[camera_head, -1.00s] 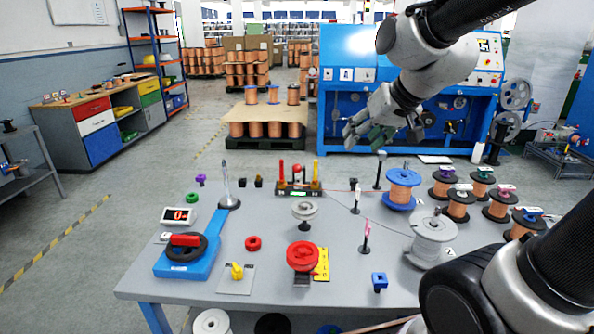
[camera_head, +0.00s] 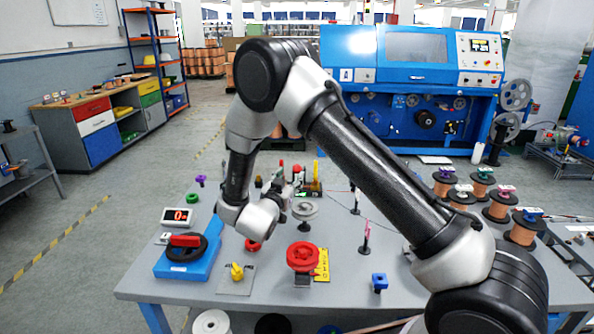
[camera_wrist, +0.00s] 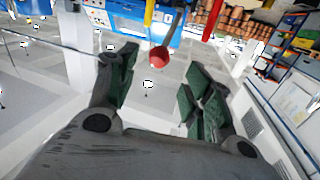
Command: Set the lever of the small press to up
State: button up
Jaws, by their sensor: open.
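A small device with a red ball-ended lever stands at the back of the table; I take it for the small press. In the head view its red ball (camera_head: 297,168) shows between a red and a yellow post. In the wrist view the lever's red ball (camera_wrist: 159,57) hangs on a dark rod, beyond my fingertips and between them in the picture. My gripper (camera_wrist: 155,85) is open, with nothing between its green-padded fingers. In the head view my gripper is mostly hidden by my wrist, close to the device. Whether it touches the lever cannot be told.
On the table are a blue device with a red handle (camera_head: 185,240), a red spool (camera_head: 302,256), a grey pulley (camera_head: 305,209), a yellow knob (camera_head: 237,271) and a blue block (camera_head: 379,281). Copper spools (camera_head: 497,205) stand at the right. The front centre has free room.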

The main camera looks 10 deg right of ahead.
aim_at(296, 171)
jog(key=x, duration=0.7)
jog(key=shift+w+d, duration=0.15)
jog(key=shift+w, duration=0.05)
grip_shut()
